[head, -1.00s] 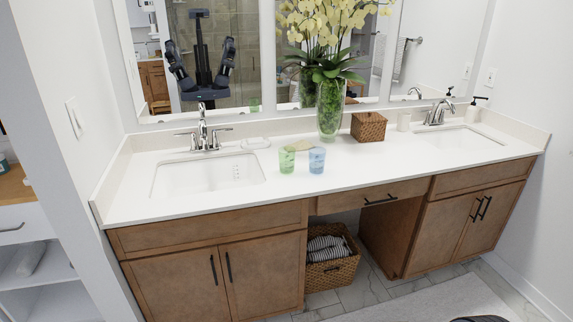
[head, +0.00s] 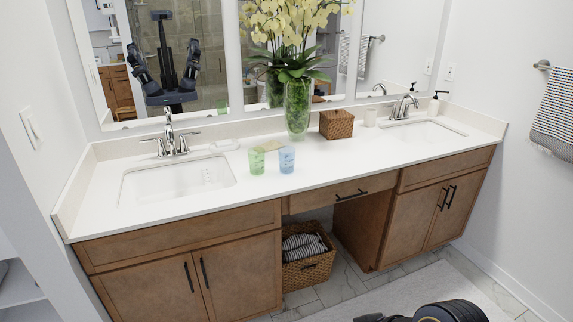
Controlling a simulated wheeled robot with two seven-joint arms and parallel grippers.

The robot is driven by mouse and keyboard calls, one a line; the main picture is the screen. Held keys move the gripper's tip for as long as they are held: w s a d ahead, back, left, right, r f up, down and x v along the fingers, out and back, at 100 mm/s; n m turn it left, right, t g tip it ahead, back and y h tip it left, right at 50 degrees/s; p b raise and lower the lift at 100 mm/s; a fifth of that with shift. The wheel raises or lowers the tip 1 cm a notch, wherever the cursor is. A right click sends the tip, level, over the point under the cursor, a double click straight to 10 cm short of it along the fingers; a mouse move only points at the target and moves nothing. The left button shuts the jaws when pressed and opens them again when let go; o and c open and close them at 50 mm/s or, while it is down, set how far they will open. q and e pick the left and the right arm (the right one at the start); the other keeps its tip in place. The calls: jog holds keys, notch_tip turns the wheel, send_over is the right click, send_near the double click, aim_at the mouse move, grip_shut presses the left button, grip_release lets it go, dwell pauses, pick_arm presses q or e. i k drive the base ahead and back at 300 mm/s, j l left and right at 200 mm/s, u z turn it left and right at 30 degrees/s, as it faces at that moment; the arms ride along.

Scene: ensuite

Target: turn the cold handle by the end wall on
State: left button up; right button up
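The left faucet (head: 170,135) is chrome, with a tall spout and a lever handle on each side, behind the left sink (head: 178,183). Its left lever (head: 156,143) points toward the left wall and its right lever (head: 191,134) points right. The right faucet (head: 404,106) stands behind the right sink (head: 424,132), near the right wall; its separate handles are too small to make out clearly. I see no water running. Neither gripper shows directly; the mirror reflects my arms folded up, too small to read the fingers.
Green cup (head: 257,162), blue cup (head: 287,160), flower vase (head: 298,110) and woven box (head: 336,124) stand mid-counter. A soap dispenser (head: 434,105) is near the right faucet. A basket (head: 305,262) sits under the counter. A towel (head: 555,112) hangs at right. Dark arm parts of mine show at the bottom.

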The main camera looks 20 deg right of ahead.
aim_at(181, 136)
jog(key=i+u, duration=0.1)
jog(key=u, duration=0.5)
jog(key=i+l+u, duration=0.5)
jog(key=i+l, duration=0.2)
jog(key=i+l+u, duration=0.2)
jog(key=l, duration=0.4)
jog(key=i+l, duration=0.5)
jog(key=l, duration=0.15)
